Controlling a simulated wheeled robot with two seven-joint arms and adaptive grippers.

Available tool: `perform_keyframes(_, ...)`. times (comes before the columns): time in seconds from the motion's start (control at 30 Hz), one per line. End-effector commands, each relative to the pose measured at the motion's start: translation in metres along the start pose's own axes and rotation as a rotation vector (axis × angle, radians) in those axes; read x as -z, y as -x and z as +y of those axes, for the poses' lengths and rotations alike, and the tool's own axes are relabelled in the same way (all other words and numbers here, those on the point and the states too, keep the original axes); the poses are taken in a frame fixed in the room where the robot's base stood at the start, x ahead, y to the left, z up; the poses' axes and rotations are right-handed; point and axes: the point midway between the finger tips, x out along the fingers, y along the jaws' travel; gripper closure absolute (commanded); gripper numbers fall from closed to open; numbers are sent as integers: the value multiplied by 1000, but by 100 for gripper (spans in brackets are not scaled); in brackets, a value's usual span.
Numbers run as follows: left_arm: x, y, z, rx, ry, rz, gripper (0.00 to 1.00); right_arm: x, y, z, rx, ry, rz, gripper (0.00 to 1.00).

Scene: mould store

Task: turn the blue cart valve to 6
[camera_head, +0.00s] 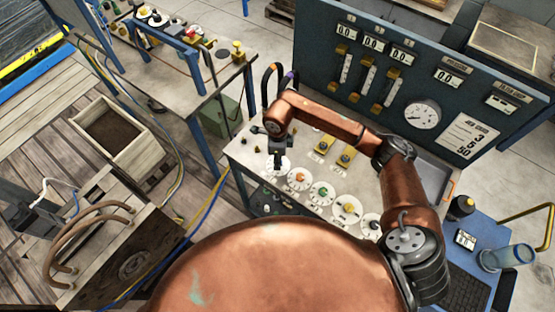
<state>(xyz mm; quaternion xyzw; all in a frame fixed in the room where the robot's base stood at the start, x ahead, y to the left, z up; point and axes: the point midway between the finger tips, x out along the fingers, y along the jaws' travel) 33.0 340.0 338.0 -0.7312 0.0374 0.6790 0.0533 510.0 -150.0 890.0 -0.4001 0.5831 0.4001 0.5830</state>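My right gripper (277,160) reaches in from the right on a copper arm. It points down over the leftmost white dial (284,168) on the bench top, and its dark fingers hide that dial's knob and its colour. I cannot tell whether the fingers touch the knob or are closed. To the right along the same row are white dials with an orange knob (299,177), a green knob (322,192), a yellow knob (348,207) and a dark knob (372,226). No blue knob shows plainly, and the dial numbers are too small to read. My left gripper is out of view.
A blue panel (440,70) with displays, flow tubes and a gauge (422,114) stands behind the dials. A blue cart (490,225) with a keyboard is at right. A second bench (225,62) and a wooden planter (145,155) are at left.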

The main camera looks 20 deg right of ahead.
Motion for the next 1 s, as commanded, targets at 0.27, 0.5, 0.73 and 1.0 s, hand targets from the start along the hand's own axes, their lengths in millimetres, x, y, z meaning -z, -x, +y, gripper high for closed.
perform_keyframes(0.27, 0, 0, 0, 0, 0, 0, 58, 0, 0, 0, 0, 0, 0, 94)
perform_keyframes(0.5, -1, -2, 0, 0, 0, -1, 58, 0, 0, -1, 2, -32, 2, 100)
perform_keyframes(0.73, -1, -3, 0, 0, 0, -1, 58, 0, 0, 0, 1, -88, 0, 100)
perform_keyframes(1.0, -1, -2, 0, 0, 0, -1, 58, 0, 0, 0, 1, -87, 0, 70)
